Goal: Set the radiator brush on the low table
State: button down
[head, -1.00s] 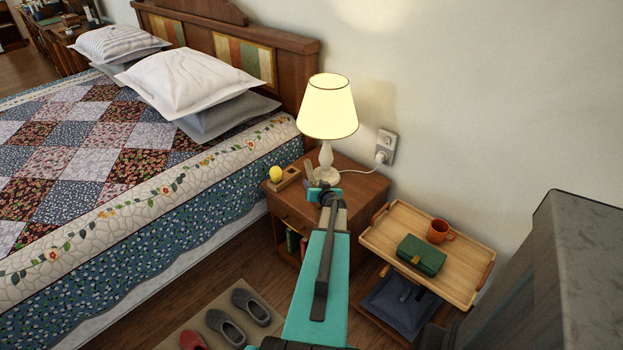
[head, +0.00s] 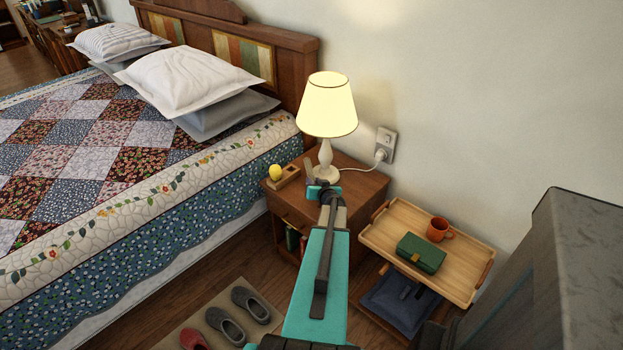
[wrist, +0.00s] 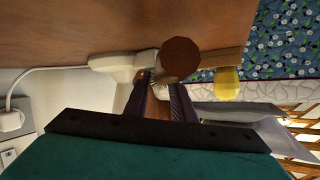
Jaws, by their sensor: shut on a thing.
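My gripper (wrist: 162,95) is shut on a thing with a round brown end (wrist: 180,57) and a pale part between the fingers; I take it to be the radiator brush. In the head view the gripper (head: 322,188) is over the front of the wooden nightstand (head: 362,190), and the brush shows only as a small grey-brown piece (head: 310,168) above it. My arm hides part of the nightstand.
A lit lamp (head: 326,108) stands on the nightstand close behind my gripper, its cord running to a wall socket (head: 385,144). The quilted bed (head: 130,190) is left. Slippers (head: 250,304) lie on a floor mat.

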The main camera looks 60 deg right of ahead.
aim_at(314, 176)
jog(key=shift+r, duration=0.15)
jog(key=shift+r, duration=0.4)
notch_tip(314, 176, up, 3)
jog(key=shift+a+f+b, duration=0.1)
jog(key=shift+f+b, duration=0.05)
jog(key=shift+b, duration=0.25)
jog(key=s+a+b, duration=0.1)
jog(key=a, duration=0.1)
jog(key=s+a, duration=0.1)
jog(key=a, duration=0.1)
jog(key=s+a+b, duration=0.1)
jog(key=s+a, duration=0.1)
jog(key=shift+a+r+b, duration=0.2)
jog(key=shift+a+b, duration=0.15)
jog(key=shift+a, duration=0.05)
jog(key=s+a+p, duration=0.4)
jog(key=a+p, duration=0.2)
jog(key=p, duration=0.1)
jog(key=shift+a+r, duration=0.4)
jog(key=shift+r, duration=0.05)
jog(key=shift+w, duration=0.1)
